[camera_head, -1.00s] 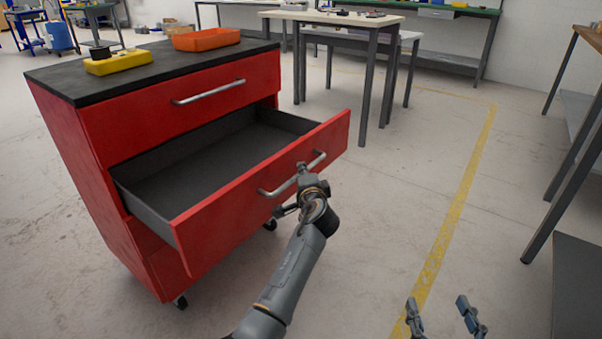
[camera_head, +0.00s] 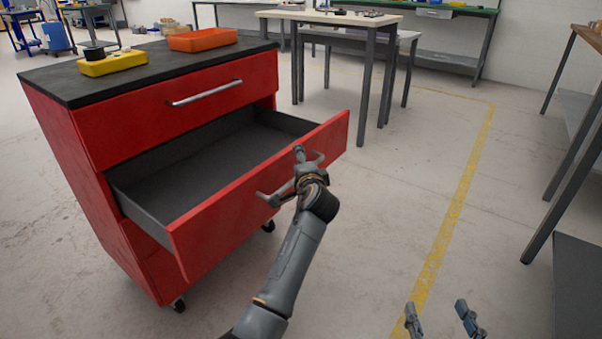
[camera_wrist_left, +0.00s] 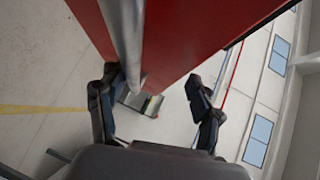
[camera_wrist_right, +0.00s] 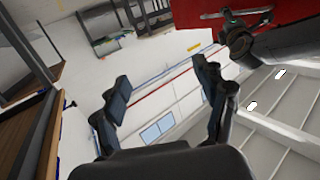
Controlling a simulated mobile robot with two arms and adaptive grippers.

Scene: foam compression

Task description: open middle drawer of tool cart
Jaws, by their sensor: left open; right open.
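The red tool cart (camera_head: 100,180) stands at the left with its middle drawer (camera_head: 255,200) pulled well out, showing a dark empty interior. The drawer's silver handle (camera_head: 319,159) is partly hidden by my left gripper (camera_head: 286,176). In the left wrist view the handle (camera_wrist_left: 125,35) runs between the open fingers of my left gripper (camera_wrist_left: 152,82), nearer the left finger. The fingers do not clasp it. The top drawer (camera_head: 180,110) is closed. My right gripper (camera_head: 438,314) is open and empty at the bottom right, away from the cart; it also shows in the right wrist view (camera_wrist_right: 162,90).
A yellow case (camera_head: 112,63) and an orange tray (camera_head: 202,39) lie on the cart's black top. A table (camera_head: 330,17) stands behind the cart, and another bench (camera_head: 590,40) at the right edge. The floor right of the drawer is clear.

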